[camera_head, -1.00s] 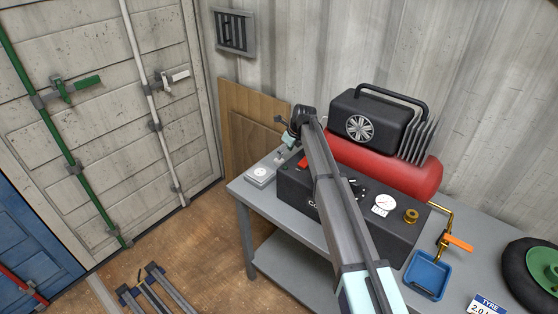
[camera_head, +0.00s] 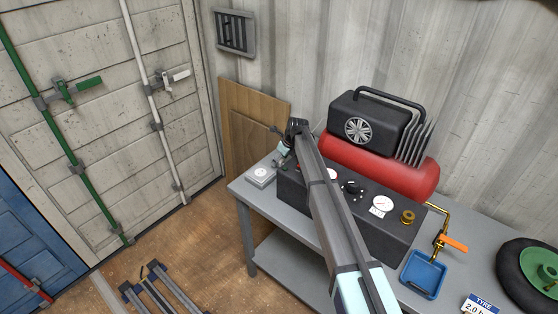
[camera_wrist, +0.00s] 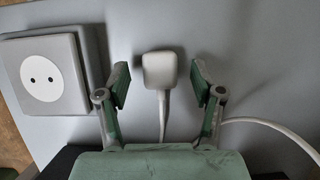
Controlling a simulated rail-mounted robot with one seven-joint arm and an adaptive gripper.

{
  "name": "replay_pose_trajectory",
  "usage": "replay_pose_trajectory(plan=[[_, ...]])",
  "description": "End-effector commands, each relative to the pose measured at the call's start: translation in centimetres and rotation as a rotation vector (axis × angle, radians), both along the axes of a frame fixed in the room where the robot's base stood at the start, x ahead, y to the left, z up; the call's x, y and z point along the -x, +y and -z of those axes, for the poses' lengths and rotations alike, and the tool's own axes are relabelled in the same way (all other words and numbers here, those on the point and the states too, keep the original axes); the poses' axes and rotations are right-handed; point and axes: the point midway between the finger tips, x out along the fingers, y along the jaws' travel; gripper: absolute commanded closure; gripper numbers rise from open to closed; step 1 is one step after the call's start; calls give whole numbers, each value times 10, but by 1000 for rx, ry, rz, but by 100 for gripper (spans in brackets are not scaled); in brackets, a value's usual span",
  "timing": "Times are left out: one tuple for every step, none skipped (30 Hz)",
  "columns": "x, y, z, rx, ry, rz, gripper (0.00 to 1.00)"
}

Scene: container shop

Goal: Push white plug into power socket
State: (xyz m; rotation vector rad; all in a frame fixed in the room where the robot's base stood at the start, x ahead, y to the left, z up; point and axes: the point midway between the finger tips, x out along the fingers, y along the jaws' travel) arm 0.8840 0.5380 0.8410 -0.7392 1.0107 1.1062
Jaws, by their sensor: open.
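The white plug (camera_wrist: 159,69) lies on the grey table in the wrist view, with its cord running back beneath my gripper. My gripper (camera_wrist: 160,82) is open, with one green-padded finger on each side of the plug and a gap to it on both sides. The power socket (camera_wrist: 44,78), a white round face with two holes in a grey square box, is left of the gripper. In the head view the socket box (camera_head: 261,175) sits at the table's left end. The gripper and plug are mostly hidden there behind my arm.
A black control box (camera_head: 375,220) with gauges stands beside the socket, with a red tank and black compressor (camera_head: 365,125) behind it. A blue tray (camera_head: 424,274) and a tyre (camera_head: 530,275) are to the right. A white cable (camera_wrist: 265,124) curves across the table.

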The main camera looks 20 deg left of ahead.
Motion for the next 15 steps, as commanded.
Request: replay_pose_trajectory(plan=[[-1, 2, 3, 1, 1, 0, 33], [-1, 2, 5, 0, 1, 0, 33], [-1, 3, 6, 0, 0, 0, 33], [-1, 3, 7, 0, 0, 0, 33], [-1, 3, 7, 0, 0, 0, 33], [-1, 3, 7, -1, 0, 0, 33], [-1, 2, 7, -1, 0, 0, 33], [-1, 2, 7, -1, 0, 0, 33], [-1, 2, 7, 0, 0, 0, 33], [-1, 2, 7, 0, 0, 0, 33], [-1, 2, 7, 0, 0, 0, 33], [-1, 2, 7, 0, 0, 0, 33], [-1, 2, 7, 0, 0, 0, 40], [-1, 2, 7, 0, 0, 0, 51], [-1, 2, 7, 0, 0, 0, 65]])
